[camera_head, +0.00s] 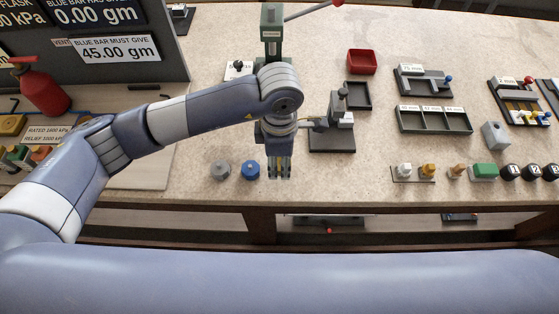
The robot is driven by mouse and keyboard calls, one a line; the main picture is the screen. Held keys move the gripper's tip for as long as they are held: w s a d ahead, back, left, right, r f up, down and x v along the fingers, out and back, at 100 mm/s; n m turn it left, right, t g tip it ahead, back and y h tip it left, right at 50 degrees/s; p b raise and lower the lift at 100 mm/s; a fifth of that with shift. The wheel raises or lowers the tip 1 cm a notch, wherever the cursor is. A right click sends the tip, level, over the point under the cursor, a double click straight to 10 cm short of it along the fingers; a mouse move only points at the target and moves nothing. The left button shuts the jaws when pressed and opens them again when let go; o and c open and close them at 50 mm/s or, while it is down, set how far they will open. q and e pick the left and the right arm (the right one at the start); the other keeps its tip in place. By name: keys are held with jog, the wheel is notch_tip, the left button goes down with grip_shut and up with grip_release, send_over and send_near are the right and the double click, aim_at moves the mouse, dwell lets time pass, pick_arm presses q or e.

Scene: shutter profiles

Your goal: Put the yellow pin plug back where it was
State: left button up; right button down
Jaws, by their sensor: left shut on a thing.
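My left gripper (279,174) points down close to the front edge of the bench, right of a grey knob and a blue knob. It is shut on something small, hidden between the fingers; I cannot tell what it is. A small yellow plug-like piece (428,170) stands on a small plate (414,180) at the front right, beside a white piece (404,169). I cannot tell for sure whether it is the yellow pin plug. My right gripper is out of view.
Near the gripper are the grey knob (220,170), the blue knob (250,170) and a dark-based fixture (332,141). A red bin (362,62), a compartment tray (434,122) and a green block (485,171) lie to the right. Bare bench lies between fixture and plate.

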aim_at(279, 164)
pick_arm(q)
jog(key=shift+f+p, duration=0.35)
jog(key=shift+f, duration=0.85)
jog(key=o, duration=1.1)
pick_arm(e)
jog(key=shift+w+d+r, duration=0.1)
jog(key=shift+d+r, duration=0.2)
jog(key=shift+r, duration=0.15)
pick_arm(q)
jog(key=shift+r, duration=0.1)
jog(key=shift+r, duration=0.15)
notch_tip(279, 164, up, 10)
jog(key=b, duration=0.3)
jog(key=shift+r+b, duration=0.25)
jog(key=shift+b, duration=0.05)
jog(key=shift+r, duration=0.7)
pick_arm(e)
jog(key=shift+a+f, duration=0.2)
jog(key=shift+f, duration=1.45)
